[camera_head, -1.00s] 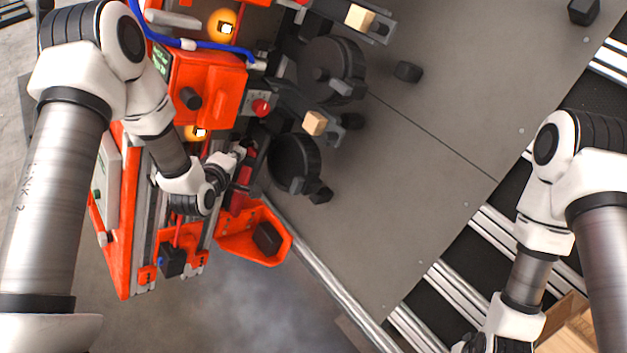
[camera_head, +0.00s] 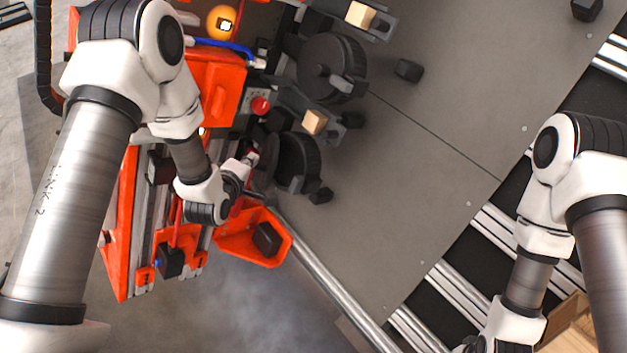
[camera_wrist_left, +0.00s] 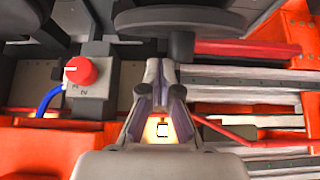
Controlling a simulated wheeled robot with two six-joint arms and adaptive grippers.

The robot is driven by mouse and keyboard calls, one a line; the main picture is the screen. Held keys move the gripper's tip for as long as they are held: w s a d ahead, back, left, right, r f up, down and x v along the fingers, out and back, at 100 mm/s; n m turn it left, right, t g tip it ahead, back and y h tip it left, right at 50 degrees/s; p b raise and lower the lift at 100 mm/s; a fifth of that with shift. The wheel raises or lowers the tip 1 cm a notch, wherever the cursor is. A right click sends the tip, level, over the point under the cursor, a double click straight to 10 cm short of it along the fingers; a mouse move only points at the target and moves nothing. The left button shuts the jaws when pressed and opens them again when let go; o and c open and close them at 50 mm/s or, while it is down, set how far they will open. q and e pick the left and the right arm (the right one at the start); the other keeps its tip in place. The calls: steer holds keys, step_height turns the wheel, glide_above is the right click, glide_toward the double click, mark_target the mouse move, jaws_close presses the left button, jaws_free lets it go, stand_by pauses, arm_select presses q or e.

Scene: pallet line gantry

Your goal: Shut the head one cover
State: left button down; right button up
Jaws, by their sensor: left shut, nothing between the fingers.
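My left gripper (camera_head: 249,160) is at the lower part of the orange machine, beside the lower black disc (camera_head: 296,162). In the left wrist view the left gripper (camera_wrist_left: 162,72) has its fingers together and empty, just under a grey disc (camera_wrist_left: 180,20); I cannot tell whether they touch. An orange hollow shell (camera_head: 248,246) with a dark block inside sticks out below the gripper. It may be the head one cover, but no label is readable. My right gripper is beyond the bottom edge; only its arm shows.
An orange box (camera_head: 214,88) and a red knob (camera_head: 260,105) are above the gripper; the knob also shows in the left wrist view (camera_wrist_left: 80,71). A second black disc (camera_head: 330,68) and wooden blocks (camera_head: 314,122) stand right. A metal rail (camera_head: 330,285) runs below. Grey plate (camera_head: 430,150) is largely clear.

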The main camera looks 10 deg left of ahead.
mark_target(271, 169)
arm_select(q)
steer(key=shift+d, duration=0.15)
steer(key=shift+d+f+b, duration=0.2)
steer(key=shift+d, duration=0.3)
steer(key=shift+d+f+b, duration=0.2)
steer(key=shift+d, duration=0.25)
steer(key=shift+d+f, duration=0.3)
steer(key=shift+d, duration=0.75)
steer(key=shift+s+d, duration=0.35)
steer(key=shift+s, duration=0.05)
steer(key=s+a+r+p, duration=0.3)
steer(key=s+a, duration=0.1)
steer(key=s, duration=0.1)
steer(key=shift+r, duration=0.25)
stand_by(0.9)
